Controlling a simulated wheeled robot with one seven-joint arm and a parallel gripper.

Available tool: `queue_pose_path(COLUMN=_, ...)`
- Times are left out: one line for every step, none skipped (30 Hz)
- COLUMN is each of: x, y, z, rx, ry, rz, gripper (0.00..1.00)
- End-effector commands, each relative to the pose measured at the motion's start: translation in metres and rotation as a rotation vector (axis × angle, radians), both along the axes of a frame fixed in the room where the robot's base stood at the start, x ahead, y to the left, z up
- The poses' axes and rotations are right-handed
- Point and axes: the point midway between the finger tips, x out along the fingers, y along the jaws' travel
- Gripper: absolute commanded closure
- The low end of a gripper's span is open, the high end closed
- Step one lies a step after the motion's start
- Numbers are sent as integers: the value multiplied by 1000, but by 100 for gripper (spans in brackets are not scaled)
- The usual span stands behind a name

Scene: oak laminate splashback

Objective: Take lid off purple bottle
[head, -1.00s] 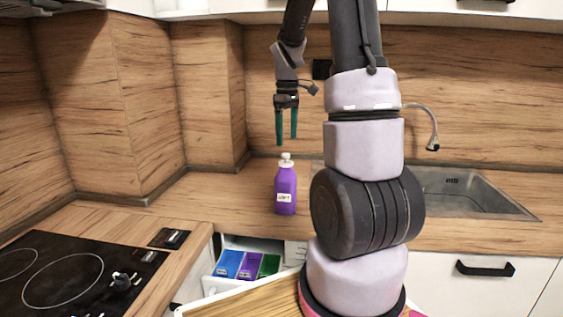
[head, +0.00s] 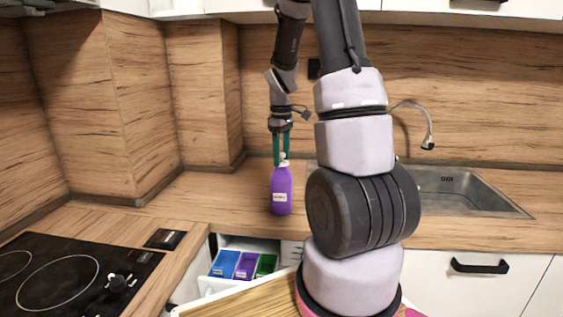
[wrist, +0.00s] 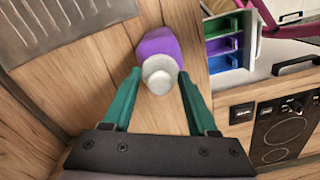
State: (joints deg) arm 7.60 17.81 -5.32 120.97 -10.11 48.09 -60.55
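The purple bottle (head: 281,192) stands upright on the wooden counter, with a white label on its front. Its white lid (head: 283,160) is on top. My gripper (head: 281,162) points straight down over the bottle, its green fingers at about the height of the lid. In the wrist view the bottle (wrist: 155,42) and its round white lid (wrist: 159,76) show just ahead of and between the tips of my gripper (wrist: 160,74). The fingers are apart, with gaps on both sides of the lid. Nothing is held.
An open drawer (head: 205,287) holds blue, purple and green compartments (head: 246,265) below the counter edge. A black hob (head: 70,275) is at the left. A sink (head: 455,190) with a tap (head: 428,140) is at the right. The counter around the bottle is clear.

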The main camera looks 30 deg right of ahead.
Motion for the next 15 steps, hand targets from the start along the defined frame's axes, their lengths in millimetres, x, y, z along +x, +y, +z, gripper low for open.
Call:
queue_pose_path(x=0, y=0, z=0, rx=0, ry=0, rz=0, gripper=72)
queue_pose_path(x=0, y=0, z=0, rx=0, ry=0, rz=0, gripper=83)
queue_pose_path(x=0, y=0, z=0, rx=0, ry=0, rz=0, gripper=94)
queue_pose_path(x=0, y=0, z=0, rx=0, ry=0, rz=0, gripper=94)
queue_pose_path(x=0, y=0, z=0, rx=0, ry=0, rz=0, gripper=94)
queue_pose_path(x=0, y=0, z=0, rx=0, ry=0, rz=0, gripper=94)
queue_pose_path(x=0, y=0, z=0, rx=0, ry=0, rz=0, gripper=94)
queue_pose_path(x=0, y=0, z=0, rx=0, ry=0, rz=0, gripper=95)
queue_pose_path(x=0, y=0, z=0, rx=0, ry=0, rz=0, gripper=95)
queue_pose_path(x=0, y=0, z=0, rx=0, ry=0, rz=0, gripper=95)
queue_pose_path(x=0, y=0, z=0, rx=0, ry=0, rz=0, gripper=95)
queue_pose_path(x=0, y=0, z=0, rx=0, ry=0, rz=0, gripper=95)
queue_pose_path(x=0, y=0, z=1, rx=-1, ry=-1, rz=0, gripper=95)
queue_pose_path(x=0, y=0, z=2, rx=0, ry=-1, rz=0, gripper=95)
queue_pose_path(x=0, y=0, z=5, rx=0, ry=-1, rz=0, gripper=95)
